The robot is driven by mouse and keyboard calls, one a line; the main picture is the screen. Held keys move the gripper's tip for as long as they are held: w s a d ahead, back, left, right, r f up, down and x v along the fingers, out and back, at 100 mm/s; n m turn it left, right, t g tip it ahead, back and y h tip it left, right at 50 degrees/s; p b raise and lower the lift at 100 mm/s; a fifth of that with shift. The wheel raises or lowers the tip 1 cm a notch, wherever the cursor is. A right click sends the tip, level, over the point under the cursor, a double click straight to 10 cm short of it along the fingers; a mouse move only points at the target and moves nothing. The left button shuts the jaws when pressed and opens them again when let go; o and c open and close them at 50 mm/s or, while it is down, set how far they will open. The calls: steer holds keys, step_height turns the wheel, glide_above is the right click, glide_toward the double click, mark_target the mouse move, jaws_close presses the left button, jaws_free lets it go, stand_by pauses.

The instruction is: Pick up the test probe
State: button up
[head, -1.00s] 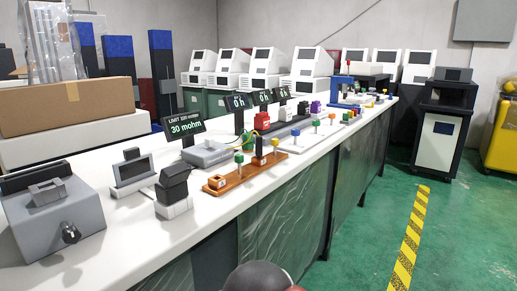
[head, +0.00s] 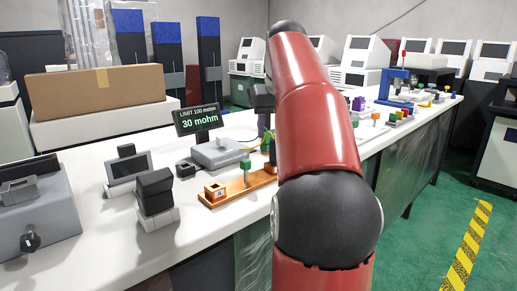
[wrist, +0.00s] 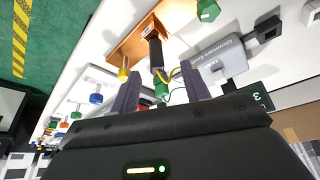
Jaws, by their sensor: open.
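The test probe (wrist: 155,52) has a black handle and stands at the orange-brown board (wrist: 127,48) in the wrist view. A yellow-green cable runs beside it. My gripper (wrist: 160,86) is open, its two dark fingers on either side of the line to the probe. The probe lies beyond the fingertips and nothing is visibly held. In the head view the board (head: 238,187) is partly covered by my red arm, which hides most of the probe and the gripper's fingertips.
The grey tester box (head: 217,153) and its 30 mohm display (head: 198,119) stand close to the board. A green knob (head: 245,165) rises from the board. A black-and-grey block (head: 155,192) and a small screen (head: 129,168) stand to the left. The front table strip is clear.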

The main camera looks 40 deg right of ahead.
mark_target(273, 161)
steer(key=x, duration=0.2)
steer(key=b+x, duration=0.1)
steer(key=x, duration=0.4)
steer(key=shift+s+d+f+b, duration=0.2)
steer(key=shift+d+f+b, duration=0.1)
steer(key=shift+f+b, duration=0.05)
jaws_close()
steer(key=shift+r, duration=0.1)
